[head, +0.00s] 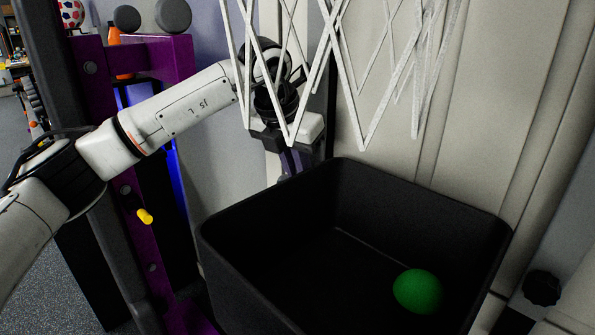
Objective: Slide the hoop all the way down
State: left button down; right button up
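The hoop's white net (345,75) hangs into the top of the head view. The hoop's rim is above the picture and hidden. My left arm comes in from the left, and my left gripper (287,160) is behind the lower left part of the net, close to an upright post behind the bin. The net strands and the wrist partly cover the gripper. I cannot tell whether its fingers are open or shut, or whether they touch anything. My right gripper is not in view.
A black open bin (225,222) stands below the net with a green ball (418,291) inside. A purple rack (125,185) with a yellow pin (145,216) stands at left. A pale wall panel is behind the bin. A black knob (541,287) is at lower right.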

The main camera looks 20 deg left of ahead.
pick_arm(q)
jog(key=c, duration=1.8)
grip_release()
jog(key=shift+w+r, duration=0.1)
jog(key=shift+o, duration=0.2)
jog(key=d+v, duration=0.1)
jog(key=v, duration=0.9)
jog(key=shift+a+r, duration=0.2)
jog(key=shift+a, duration=0.25)
